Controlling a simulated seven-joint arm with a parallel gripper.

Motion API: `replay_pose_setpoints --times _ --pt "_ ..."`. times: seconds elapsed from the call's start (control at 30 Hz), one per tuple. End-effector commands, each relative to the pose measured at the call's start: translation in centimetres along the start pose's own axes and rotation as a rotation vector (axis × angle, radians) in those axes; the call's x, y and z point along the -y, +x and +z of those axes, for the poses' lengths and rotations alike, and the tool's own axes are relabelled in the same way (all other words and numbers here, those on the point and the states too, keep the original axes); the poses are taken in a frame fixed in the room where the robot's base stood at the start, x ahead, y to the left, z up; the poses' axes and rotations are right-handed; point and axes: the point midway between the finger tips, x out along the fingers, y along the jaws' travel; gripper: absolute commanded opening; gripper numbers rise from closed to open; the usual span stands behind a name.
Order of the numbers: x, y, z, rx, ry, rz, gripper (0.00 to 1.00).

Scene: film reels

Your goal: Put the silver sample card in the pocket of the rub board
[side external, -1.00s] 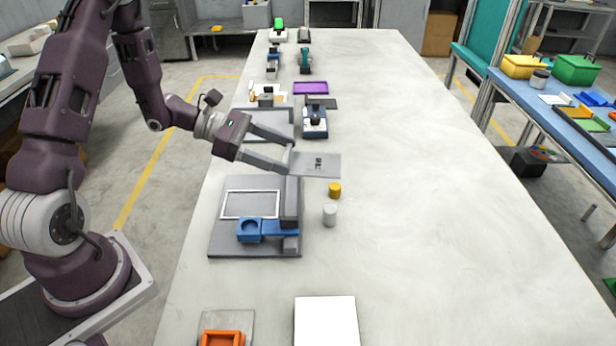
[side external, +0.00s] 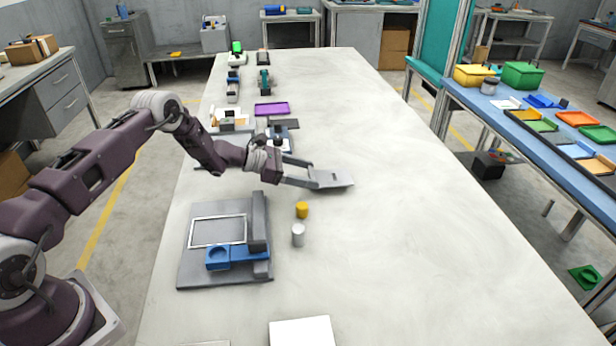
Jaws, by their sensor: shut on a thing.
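My gripper (side external: 312,177) is shut on the silver sample card (side external: 334,179) at the card's left edge. The card is a flat grey plate, tilted slightly, held above the white table (side external: 420,230). The rub board (side external: 190,268) is a grey plate on the table at the left front. Its pocket looks like the light-framed rectangle (side external: 218,232) on it, which appears empty. A blue part with a round cup (side external: 219,258) sits at the board's front, beside a raised grey block (side external: 259,222). The card is behind and right of the board, apart from it.
A yellow cylinder (side external: 302,210) and a white cylinder (side external: 298,235) stand right of the board. A white block (side external: 302,333) lies in front. Several devices and a purple tray (side external: 271,109) stand behind my gripper. The table's right side is clear.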

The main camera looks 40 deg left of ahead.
Motion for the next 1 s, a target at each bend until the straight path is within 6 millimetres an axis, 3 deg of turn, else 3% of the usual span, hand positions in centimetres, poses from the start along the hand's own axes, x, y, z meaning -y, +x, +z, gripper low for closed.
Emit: replay_pose_setpoints --times 0.13,0.47,0.5,0.57,0.9,1.0 --pt "0.0 0.8 -1.8 0.001 0.002 -0.001 0.19" --pt "0.0 0.8 -2.1 0.001 0.002 0.0 0.19" --pt "0.0 0.8 -2.1 0.0 0.002 0.0 0.8" --pt "0.0 0.8 -2.1 0.0 0.002 0.0 0.92" --pt "0.0 0.7 -1.8 0.001 0.003 -0.001 0.94" --pt "-0.1 -0.8 -1.8 -0.001 -0.001 0.002 0.94"
